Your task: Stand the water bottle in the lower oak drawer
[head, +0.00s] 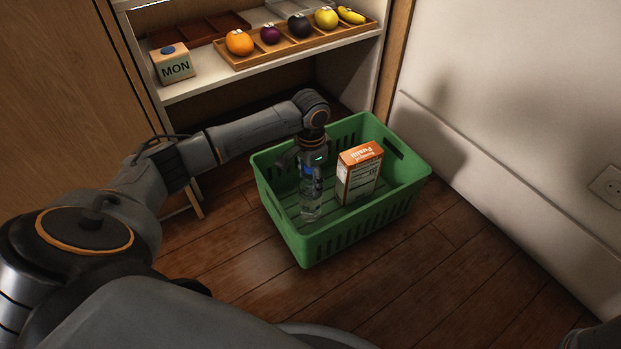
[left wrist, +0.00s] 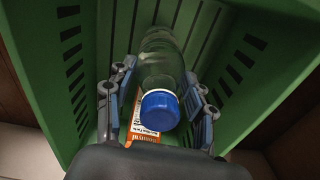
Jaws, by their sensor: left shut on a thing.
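The water bottle (head: 311,198) is clear with a blue cap and stands upright, or nearly so, inside the green crate (head: 330,243). My left gripper (head: 312,172) reaches down into the crate from above and is shut on the bottle. In the left wrist view the bottle (left wrist: 160,62) lies between the two fingers of the gripper (left wrist: 160,88), its cap towards the camera. I cannot tell whether its base touches the crate floor. I cannot make out the lower oak drawer; only a plain oak panel (head: 60,75) shows at the left.
An orange and white pasta box (head: 360,174) stands beside the bottle in the crate. Behind, a white shelf (head: 215,84) holds a MON block (head: 172,64) and a wooden tray (head: 290,50) of fruit. A wall closes the right side. Wooden floor (head: 420,280) in front is clear.

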